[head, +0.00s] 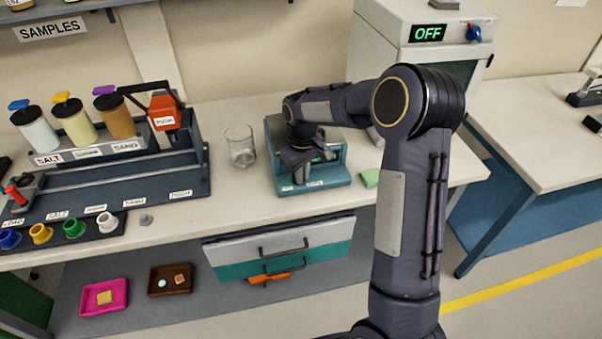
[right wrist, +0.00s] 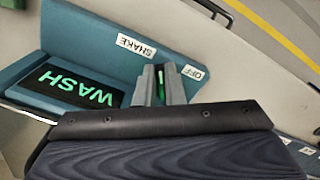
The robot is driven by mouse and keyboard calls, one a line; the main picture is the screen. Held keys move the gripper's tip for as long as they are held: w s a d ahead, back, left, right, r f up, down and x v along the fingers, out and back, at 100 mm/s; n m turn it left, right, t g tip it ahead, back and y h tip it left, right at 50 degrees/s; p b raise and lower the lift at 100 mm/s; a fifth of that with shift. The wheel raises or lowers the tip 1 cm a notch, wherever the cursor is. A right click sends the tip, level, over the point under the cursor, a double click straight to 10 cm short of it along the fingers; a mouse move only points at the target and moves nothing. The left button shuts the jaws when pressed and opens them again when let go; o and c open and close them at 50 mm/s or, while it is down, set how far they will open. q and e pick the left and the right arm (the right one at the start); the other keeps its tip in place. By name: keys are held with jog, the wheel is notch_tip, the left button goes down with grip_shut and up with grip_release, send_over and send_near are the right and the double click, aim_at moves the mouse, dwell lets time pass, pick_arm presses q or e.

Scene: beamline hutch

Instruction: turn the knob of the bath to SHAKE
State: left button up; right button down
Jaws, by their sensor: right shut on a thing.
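The bath (head: 327,187) is a low teal unit on the bench, below my right gripper (head: 302,163). In the right wrist view its teal body (right wrist: 100,33) carries a dark display (right wrist: 75,87) with WASH in green letters. A SHAKE label (right wrist: 136,46) and an OFF label (right wrist: 193,72) sit on the panel near the gripper. My right gripper (right wrist: 163,84) is shut on the knob, of which a green mark (right wrist: 160,80) shows between the fingers. The rest of the knob is hidden. My left gripper is not in view.
A glass beaker (head: 240,147) stands left of the bath and a green block (head: 370,178) lies to its right. Behind stands a white cabinet (head: 395,45) showing OFF, with its own blue and red knob (head: 474,32). A drawer (head: 280,247) hangs below the bench.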

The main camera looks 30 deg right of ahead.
jog(key=shift+w+d+n, duration=0.1)
jog(key=shift+n, duration=0.7)
jog(key=c, duration=1.5)
grip_release()
jog(key=shift+r+b, duration=0.3)
jog(key=shift+r, duration=3.65)
